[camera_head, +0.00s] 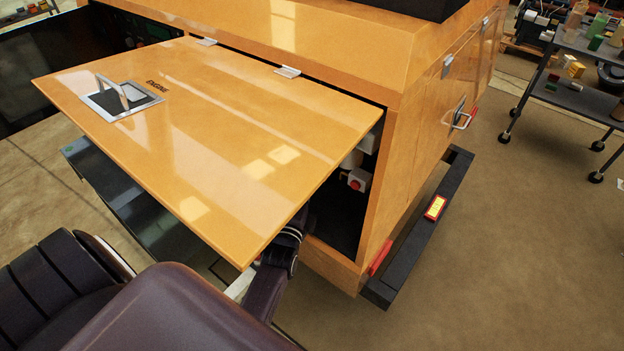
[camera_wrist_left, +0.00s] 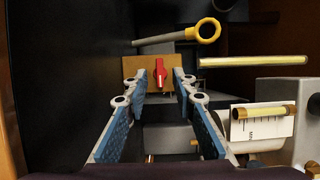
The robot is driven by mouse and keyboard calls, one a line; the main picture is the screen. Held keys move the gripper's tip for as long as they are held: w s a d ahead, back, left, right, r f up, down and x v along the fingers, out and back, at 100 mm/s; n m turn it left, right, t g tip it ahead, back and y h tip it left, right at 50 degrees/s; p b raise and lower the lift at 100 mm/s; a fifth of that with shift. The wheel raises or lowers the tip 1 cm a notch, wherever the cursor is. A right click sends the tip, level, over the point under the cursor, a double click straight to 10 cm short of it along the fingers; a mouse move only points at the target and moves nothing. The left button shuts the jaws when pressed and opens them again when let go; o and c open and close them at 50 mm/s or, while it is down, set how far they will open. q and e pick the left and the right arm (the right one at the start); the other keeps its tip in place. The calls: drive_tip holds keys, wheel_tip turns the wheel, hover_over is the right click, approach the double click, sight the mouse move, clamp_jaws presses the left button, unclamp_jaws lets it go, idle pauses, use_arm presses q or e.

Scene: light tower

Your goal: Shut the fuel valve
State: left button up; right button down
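A small red valve handle (camera_wrist_left: 160,73) stands upright on a tan plate (camera_wrist_left: 148,74) inside the engine compartment in the left wrist view. My left gripper (camera_wrist_left: 160,86) is open, its blue-padded fingers apart and pointing at the plate. The red handle appears between the fingertips, with a gap on both sides; I cannot tell whether the tips reach as deep as it. In the head view the raised orange engine door (camera_head: 220,140) hides my left gripper. My right gripper is not in view.
Inside the compartment, a yellow ring handle (camera_wrist_left: 207,30), a yellow rod (camera_wrist_left: 252,61) and a white-labelled part (camera_wrist_left: 262,124) lie close to the right finger. A dark wall (camera_wrist_left: 75,70) is at the left. A shelf cart (camera_head: 575,95) stands far right.

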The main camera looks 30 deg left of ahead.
use_arm(q)
drive_tip(key=shift+x, duration=0.85)
clamp_jaws()
drive_tip(key=shift+r, duration=0.15)
